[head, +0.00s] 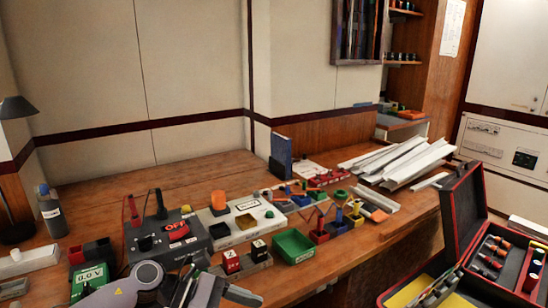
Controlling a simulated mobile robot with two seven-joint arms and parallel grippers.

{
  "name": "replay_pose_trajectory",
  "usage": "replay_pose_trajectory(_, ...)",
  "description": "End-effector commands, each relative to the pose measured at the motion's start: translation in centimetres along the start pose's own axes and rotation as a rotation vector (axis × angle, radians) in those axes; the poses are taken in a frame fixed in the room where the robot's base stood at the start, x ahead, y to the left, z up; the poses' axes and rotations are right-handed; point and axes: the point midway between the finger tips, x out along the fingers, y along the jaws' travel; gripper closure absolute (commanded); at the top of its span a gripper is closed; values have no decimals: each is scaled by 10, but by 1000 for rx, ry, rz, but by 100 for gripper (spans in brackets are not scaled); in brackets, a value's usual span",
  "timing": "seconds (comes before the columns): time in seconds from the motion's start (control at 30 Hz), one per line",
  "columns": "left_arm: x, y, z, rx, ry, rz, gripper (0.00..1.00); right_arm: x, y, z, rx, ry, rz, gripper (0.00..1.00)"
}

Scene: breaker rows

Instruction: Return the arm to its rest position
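My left arm comes in at the bottom left, with a grey link and a round joint. My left gripper (215,287) is low at the front edge of the wooden bench (160,180), in front of the holder with red and black breaker blocks (232,262). Its fingers are small and partly cut off by the lower edge, so I cannot tell whether they are open or shut. No held object shows.
A grey box with a red OFF label (176,228), a white device (240,218) and a green tray (293,246) stand close by. A green 0.0V meter (90,278) is at left. An open red-edged case (490,240) is at right.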

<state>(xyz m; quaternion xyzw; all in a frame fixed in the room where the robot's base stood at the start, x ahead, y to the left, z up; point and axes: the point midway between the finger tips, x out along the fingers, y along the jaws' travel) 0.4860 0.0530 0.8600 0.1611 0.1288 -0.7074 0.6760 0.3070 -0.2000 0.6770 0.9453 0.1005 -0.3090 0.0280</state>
Motion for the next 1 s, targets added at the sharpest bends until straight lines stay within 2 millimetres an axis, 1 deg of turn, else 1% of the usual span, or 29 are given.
replay_pose_trajectory(0.03,12,-9,10,-110,-99,21,31,-3,0,-2,0,-1,1,57)
replay_pose_trajectory(0.1,22,-15,24,-276,-235,55,31,-4,0,-3,-1,-2,2,57)
replay_pose_trajectory(0.17,27,-18,34,-426,-350,83,31,-6,0,-4,-1,-3,2,57)
replay_pose_trajectory(0.23,28,-20,42,-611,-480,109,31,-8,0,-5,-1,-4,2,57)
replay_pose_trajectory(0.3,25,-21,45,-802,-608,135,31,-9,1,-7,-1,-4,3,57)
replay_pose_trajectory(0.37,20,-21,44,-970,-716,153,31,-10,1,-8,-1,-4,3,57)
replay_pose_trajectory(0.4,16,-21,41,-1084,-787,167,31,-11,1,-9,-1,-5,3,57)
replay_pose_trajectory(0.47,9,-21,34,-1256,-894,182,31,-12,0,-10,-1,-6,4,57)
replay_pose_trajectory(0.5,4,-22,27,-1373,-964,194,31,-13,0,-11,-1,-7,4,57)
replay_pose_trajectory(0.57,-5,-24,14,-1547,-1071,209,31,-14,0,-12,-1,-8,4,57)
replay_pose_trajectory(0.6,-11,-27,3,-1665,-1142,218,31,-15,0,-12,-1,-9,4,57)
replay_pose_trajectory(0.67,-20,-33,-14,-1838,-1250,233,31,-16,1,-13,-1,-11,5,57)
replay_pose_trajectory(0.73,-30,-44,-39,-2040,-1376,250,31,-18,1,-15,-2,-11,5,57)
replay_pose_trajectory(0.77,-34,-50,-50,-2125,-1433,258,31,-18,1,-16,-2,-11,5,57)
replay_pose_trajectory(0.8,-39,-60,-65,-2237,-1507,270,31,-19,1,-17,-2,-11,5,57)
replay_pose_trajectory(0.87,-46,-76,-88,-2401,-1624,286,31,-21,1,-19,-3,-10,6,57)
replay_pose_trajectory(0.9,-51,-90,-103,-2506,-1703,298,31,-22,1,-20,-3,-10,6,57)
replay_pose_trajectory(0.93,-54,-100,-114,-2580,-1763,308,31,-22,1,-21,-3,-9,6,57)
replay_pose_trajectory(0.97,-57,-110,-124,2504,1721,-297,31,-23,1,-22,-3,-9,6,57)
replay_pose_trajectory(1.0,-60,-124,-137,2404,1667,-290,31,-24,1,-23,-4,-9,6,57)
